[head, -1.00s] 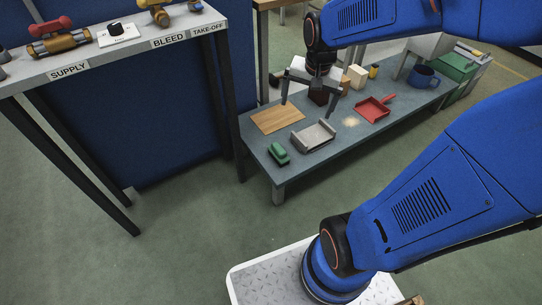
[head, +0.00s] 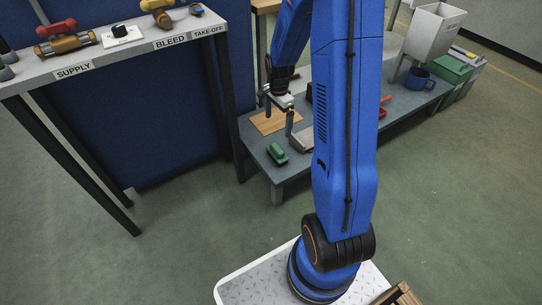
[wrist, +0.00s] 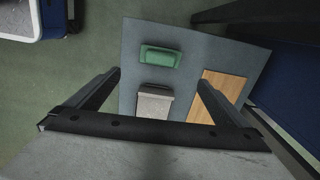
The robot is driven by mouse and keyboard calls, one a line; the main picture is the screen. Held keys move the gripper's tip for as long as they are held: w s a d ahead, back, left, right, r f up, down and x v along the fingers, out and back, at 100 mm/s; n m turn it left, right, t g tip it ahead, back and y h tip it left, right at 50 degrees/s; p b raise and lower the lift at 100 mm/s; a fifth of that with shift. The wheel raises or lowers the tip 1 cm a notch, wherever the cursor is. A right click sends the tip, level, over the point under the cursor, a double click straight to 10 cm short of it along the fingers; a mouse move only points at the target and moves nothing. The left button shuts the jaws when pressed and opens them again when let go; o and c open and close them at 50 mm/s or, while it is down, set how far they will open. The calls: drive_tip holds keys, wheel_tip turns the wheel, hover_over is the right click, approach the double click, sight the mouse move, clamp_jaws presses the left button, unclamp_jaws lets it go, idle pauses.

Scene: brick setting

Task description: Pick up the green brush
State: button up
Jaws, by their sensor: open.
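The green brush (head: 277,153) lies on the near left end of the low blue-grey table (head: 257,157). It also shows in the wrist view (wrist: 160,56), near the table end. My gripper (head: 279,115) is open and empty above the table, over the area between the wooden board and the grey tray. In the wrist view its two fingers (wrist: 158,80) stand wide apart, and the brush lies ahead of them, apart from both. The grey tray (wrist: 153,103) shows between the fingers; in the head view (head: 301,141) my arm hides much of it.
A wooden board (head: 267,123) lies behind the brush. A red dustpan (head: 384,108) is mostly hidden by my arm. A tall bench (head: 120,55) with valves stands at left.

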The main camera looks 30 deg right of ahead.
sight(277, 148)
drive_tip(key=shift+m, duration=0.3)
drive_tip(key=f, duration=1.3)
drive_tip(key=shift+w+f, duration=0.2)
drive_tip(key=shift+w, duration=0.05)
drive_tip(key=shift+s+d+f, duration=0.1)
drive_tip(key=shift+d+f, duration=0.05)
drive_tip(key=shift+f, duration=2.55)
drive_tip(key=c, duration=0.9)
drive_tip(key=shift+c, duration=0.2)
drive_tip(key=shift+r, duration=0.1)
wheel_tip(277, 148, up, 10)
drive_tip(key=shift+f, duration=0.1)
